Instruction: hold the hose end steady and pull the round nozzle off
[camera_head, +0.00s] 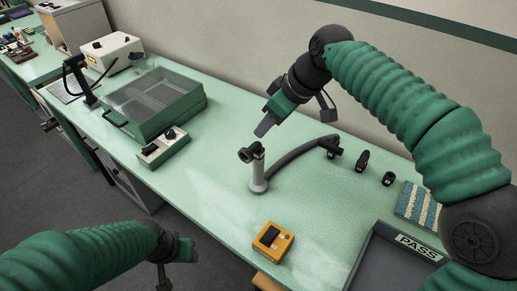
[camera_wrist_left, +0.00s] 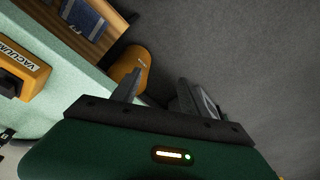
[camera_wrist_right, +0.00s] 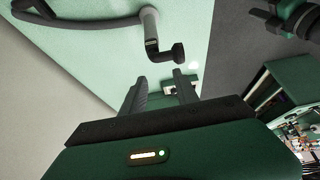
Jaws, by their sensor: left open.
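A grey hose (camera_head: 295,152) curves over the green table to an upright pale grey hose end (camera_head: 258,174). A black angled nozzle with a round end (camera_head: 249,153) sits on top of it. In the right wrist view the nozzle (camera_wrist_right: 175,53) is on the hose end (camera_wrist_right: 149,20), just beyond the fingertips. My right gripper (camera_head: 267,122) is open and empty, above and behind the nozzle, not touching it. My left gripper (camera_head: 186,249) is open and empty, low at the front near the table edge, away from the hose. It also shows in the left wrist view (camera_wrist_left: 157,88).
Two small black fittings (camera_head: 362,160) (camera_head: 388,179) stand right of the hose. An orange vacuum box (camera_head: 272,241) lies near the front edge. A grey PASS tray (camera_head: 373,255) and a striped tufted sample (camera_head: 415,205) are at right. A lidded green case (camera_head: 160,112) and switch box (camera_head: 162,147) stand left.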

